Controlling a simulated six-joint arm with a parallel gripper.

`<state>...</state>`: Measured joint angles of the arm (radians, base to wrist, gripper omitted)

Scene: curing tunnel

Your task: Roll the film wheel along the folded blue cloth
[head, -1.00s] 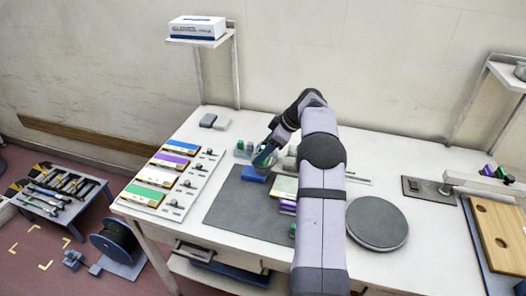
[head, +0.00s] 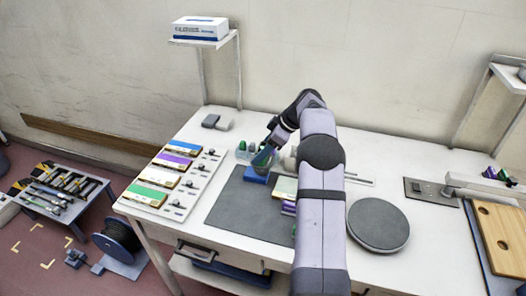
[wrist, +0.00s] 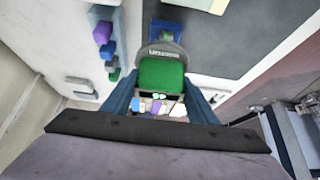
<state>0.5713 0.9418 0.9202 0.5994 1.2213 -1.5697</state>
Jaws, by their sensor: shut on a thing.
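My gripper (wrist: 160,100) is shut on the film wheel, whose green block-like part (wrist: 161,75) sits between the blue fingers in the wrist view. A grey rounded part with pale lettering shows just beyond the green. In the head view my gripper (head: 264,157) is low over the back of the bench, at the far edge of the folded blue cloth (head: 255,178). The cloth also shows in the wrist view (wrist: 166,29), just beyond the wheel. I cannot tell whether the wheel touches the cloth.
The cloth lies at the back of a dark grey mat (head: 240,212). A board with coloured blocks (head: 152,196) stands to the left. My arm hides part of the bench.

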